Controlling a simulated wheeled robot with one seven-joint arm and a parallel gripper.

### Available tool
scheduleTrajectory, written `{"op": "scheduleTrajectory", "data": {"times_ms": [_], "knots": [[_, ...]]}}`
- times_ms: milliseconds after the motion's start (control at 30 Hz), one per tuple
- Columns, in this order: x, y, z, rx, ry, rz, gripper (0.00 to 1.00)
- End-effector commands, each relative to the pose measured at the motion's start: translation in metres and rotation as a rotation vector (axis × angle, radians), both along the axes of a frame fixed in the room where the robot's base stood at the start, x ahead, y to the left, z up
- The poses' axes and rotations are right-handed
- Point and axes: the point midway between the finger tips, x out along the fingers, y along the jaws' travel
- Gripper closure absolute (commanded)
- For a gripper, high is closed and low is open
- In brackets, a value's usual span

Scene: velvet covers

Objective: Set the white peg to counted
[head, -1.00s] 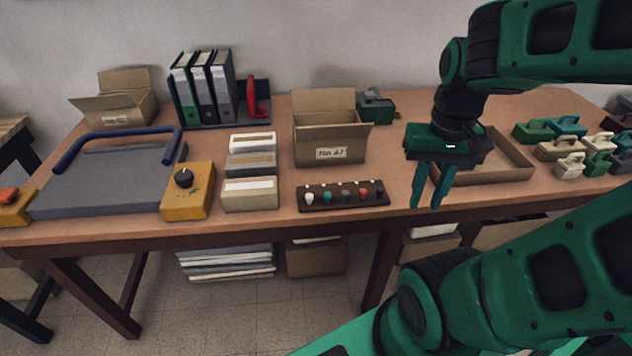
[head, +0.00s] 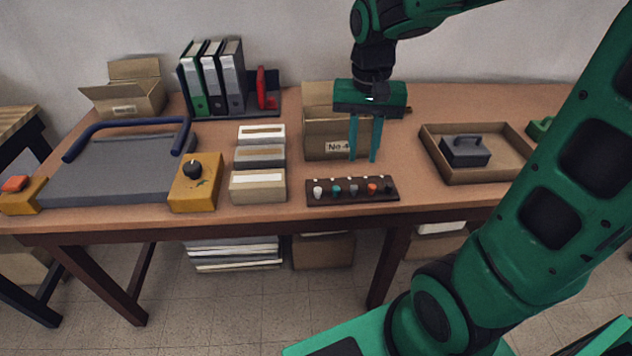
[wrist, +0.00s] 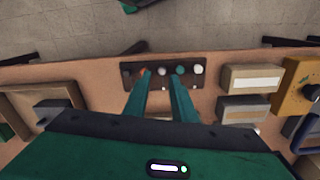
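The white peg (head: 318,192) is the leftmost of a row of coloured pegs on a dark brown board (head: 345,202) near the table's front edge. Right of it stand teal (head: 336,190), grey (head: 354,190), orange (head: 372,188) and black pegs. Small pale marks line the board's back edge; no wording on them is legible. In the wrist view the white peg (wrist: 199,70) is at the row's right end. My gripper (head: 363,158) points down, open and empty, above and behind the board, right of the white peg. Its fingers (wrist: 161,80) also show in the wrist view.
An open carton (head: 325,145) stands behind my gripper. At right, a shallow tray (head: 478,179) holds a dark grey handled block (head: 465,151). Bare tabletop lies between board and tray.

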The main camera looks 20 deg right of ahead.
Motion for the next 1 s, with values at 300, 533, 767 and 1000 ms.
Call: {"op": "scheduleTrajectory", "data": {"times_ms": [300, 533, 767, 1000], "knots": [[0.054, 0.077, -0.014, 0.026, 0.003, 0.019, 0.76], [0.056, 0.079, -0.036, 0.027, 0.005, 0.015, 0.76], [0.056, 0.078, -0.078, 0.025, 0.006, 0.013, 0.76], [0.056, 0.077, -0.110, 0.026, 0.005, 0.013, 0.76]]}}
